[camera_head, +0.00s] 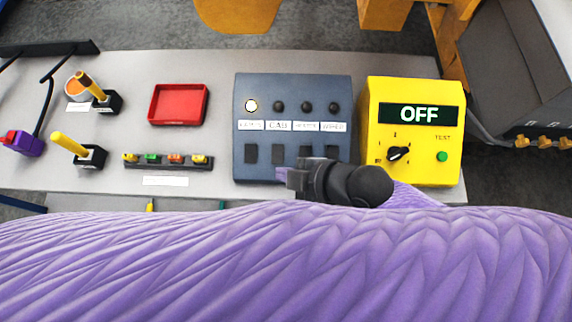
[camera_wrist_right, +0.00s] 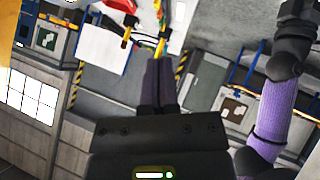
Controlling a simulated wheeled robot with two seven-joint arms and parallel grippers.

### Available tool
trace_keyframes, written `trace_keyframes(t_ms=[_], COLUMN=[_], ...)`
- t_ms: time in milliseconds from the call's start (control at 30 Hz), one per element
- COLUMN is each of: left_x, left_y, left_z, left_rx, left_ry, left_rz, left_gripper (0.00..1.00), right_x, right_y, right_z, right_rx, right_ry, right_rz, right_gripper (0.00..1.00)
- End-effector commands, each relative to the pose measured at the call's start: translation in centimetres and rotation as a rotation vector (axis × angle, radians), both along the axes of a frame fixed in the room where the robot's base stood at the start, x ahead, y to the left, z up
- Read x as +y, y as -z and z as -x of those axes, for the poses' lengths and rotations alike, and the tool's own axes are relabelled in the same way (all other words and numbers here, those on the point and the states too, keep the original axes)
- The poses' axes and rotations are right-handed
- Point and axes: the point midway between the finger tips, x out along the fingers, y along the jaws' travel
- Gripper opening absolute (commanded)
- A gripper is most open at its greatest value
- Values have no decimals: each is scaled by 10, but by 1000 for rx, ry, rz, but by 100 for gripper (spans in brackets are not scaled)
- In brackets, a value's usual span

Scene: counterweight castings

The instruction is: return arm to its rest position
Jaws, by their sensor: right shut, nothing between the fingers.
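My right gripper (camera_head: 284,171) shows in the head view over the lower edge of the blue-grey switch panel (camera_head: 292,90). Its dark wrist covers part of the panel's lower right and the gap toward the yellow box (camera_head: 412,167). In the right wrist view its fingers (camera_wrist_right: 160,75) are together, with nothing between them. A purple ribbed sleeve of my arm fills the bottom of the head view and hides the area in front of the table. My left gripper is not in view.
The grey table (camera_head: 222,65) holds a red tray (camera_head: 178,104), two yellow-handled levers (camera_head: 70,145) (camera_head: 92,88), a button strip (camera_head: 168,161) and a purple device (camera_head: 24,146). The yellow box reads OFF. One round lamp on the panel is lit.

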Motion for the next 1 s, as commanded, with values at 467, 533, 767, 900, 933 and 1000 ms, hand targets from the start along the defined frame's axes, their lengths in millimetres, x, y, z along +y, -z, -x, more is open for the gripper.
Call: trace_keyframes(t_ms=[467,533,767,900,933,1000], left_x=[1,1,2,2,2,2], left_y=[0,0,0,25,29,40], left_z=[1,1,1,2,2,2], left_rx=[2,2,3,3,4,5], left_ry=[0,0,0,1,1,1], left_rz=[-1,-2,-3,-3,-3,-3], left_gripper=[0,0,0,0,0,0], right_x=[-24,-52,-139,-144,-144,-143], right_y=[-28,-29,-26,35,49,81], right_z=[-7,-3,44,43,42,41], right_rx=[286,396,667,698,702,711], right_ry=[515,748,1399,1439,1437,1434], right_rz=[-13,3,77,111,116,127], right_gripper=[0,0,0,0,0,0])
